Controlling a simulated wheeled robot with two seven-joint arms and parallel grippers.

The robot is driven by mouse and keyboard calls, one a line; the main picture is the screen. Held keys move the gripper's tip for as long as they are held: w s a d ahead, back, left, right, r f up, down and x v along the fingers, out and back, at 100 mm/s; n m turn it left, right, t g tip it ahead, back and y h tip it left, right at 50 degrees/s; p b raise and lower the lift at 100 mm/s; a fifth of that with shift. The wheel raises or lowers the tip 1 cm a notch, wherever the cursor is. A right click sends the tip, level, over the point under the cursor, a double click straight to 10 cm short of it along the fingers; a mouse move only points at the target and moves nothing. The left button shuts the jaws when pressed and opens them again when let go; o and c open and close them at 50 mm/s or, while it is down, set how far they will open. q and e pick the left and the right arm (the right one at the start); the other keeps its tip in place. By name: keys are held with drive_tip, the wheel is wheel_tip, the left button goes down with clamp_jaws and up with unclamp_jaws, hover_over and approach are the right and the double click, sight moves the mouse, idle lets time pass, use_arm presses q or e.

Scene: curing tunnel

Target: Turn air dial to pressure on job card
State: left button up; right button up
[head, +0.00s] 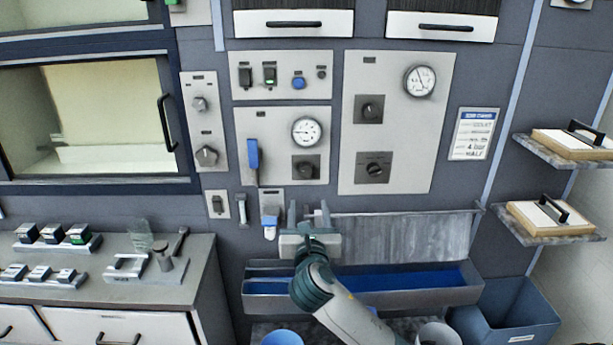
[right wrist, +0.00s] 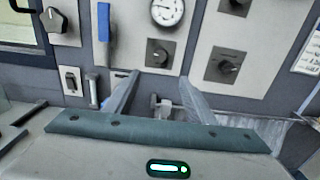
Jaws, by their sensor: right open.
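A round gauge (head: 307,131) with a dark knob (head: 306,168) below it sits on a pale panel with a blue lever (head: 253,158). A second panel to the right has another gauge (head: 419,81) and two dark knobs (head: 370,109) (head: 375,168). I cannot read which knob is marked air. The job card (head: 474,134) hangs on the wall further right; its print is too small to read surely. My right gripper (head: 309,212) is open and empty, below the left gauge's knob and apart from it. That knob (right wrist: 160,53) shows beyond the fingers in the right wrist view. My left gripper is out of view.
A grey trough (head: 360,299) with a blue inside lies under the panels. A counter (head: 190,284) with small blocks and tools stands at left. Shelves (head: 548,237) with handled boards are at right. A blue bin (head: 510,318) stands low at right.

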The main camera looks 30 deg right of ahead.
sight(306, 172)
drive_tip(key=p+x, duration=0.4)
drive_tip(key=x, duration=1.3)
drive_tip(key=shift+w, duration=0.2)
drive_tip(key=c, duration=1)
